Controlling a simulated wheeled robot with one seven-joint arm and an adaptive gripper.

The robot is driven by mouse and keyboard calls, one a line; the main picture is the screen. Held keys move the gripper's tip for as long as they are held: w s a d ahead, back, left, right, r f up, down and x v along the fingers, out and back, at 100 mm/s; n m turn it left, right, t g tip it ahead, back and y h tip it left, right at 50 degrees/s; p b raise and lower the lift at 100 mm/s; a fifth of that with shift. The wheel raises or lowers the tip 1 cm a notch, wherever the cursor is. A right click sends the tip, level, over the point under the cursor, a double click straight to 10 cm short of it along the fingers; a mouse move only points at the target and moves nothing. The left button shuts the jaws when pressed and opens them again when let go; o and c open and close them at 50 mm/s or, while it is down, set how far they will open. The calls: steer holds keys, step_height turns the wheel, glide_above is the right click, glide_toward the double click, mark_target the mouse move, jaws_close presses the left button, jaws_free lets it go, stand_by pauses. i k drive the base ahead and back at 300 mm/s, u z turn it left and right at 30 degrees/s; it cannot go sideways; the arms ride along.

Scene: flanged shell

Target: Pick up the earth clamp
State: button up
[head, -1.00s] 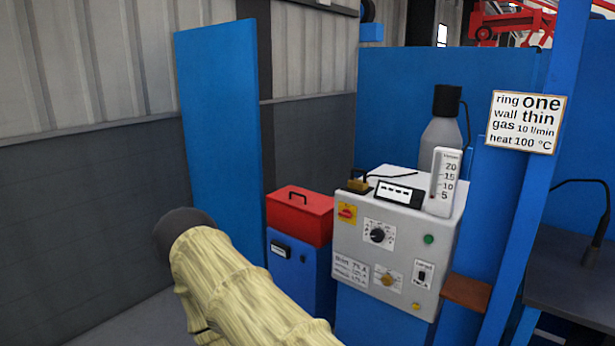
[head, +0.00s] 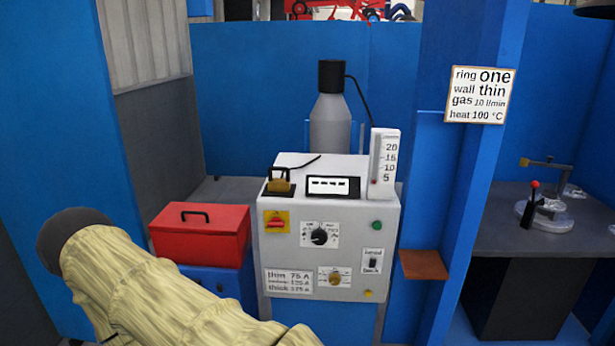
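A small brass-coloured clamp with a black handle (head: 280,182), which looks like the earth clamp, sits on the top left of the grey welding machine (head: 275,238). A dark cable runs from near it across the machine's top. My arm, in a pale yellow sleeve with a dark rounded end, crosses the lower left of the head view, left of and in front of the machine. My gripper does not show, so its state and its distance from the clamp are hidden.
A red toolbox (head: 200,235) stands left of the machine on a blue cabinet (head: 216,281). A gauge (head: 384,163) and a display (head: 332,188) share the machine's top. A gas bottle (head: 331,122) stands behind. A dark bench (head: 500,232) with a clamping fixture (head: 543,212) is at right.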

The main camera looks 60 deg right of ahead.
mark_target(274, 184)
steer(key=z, duration=0.8)
steer(key=i, duration=0.9)
steer(key=z, duration=0.85)
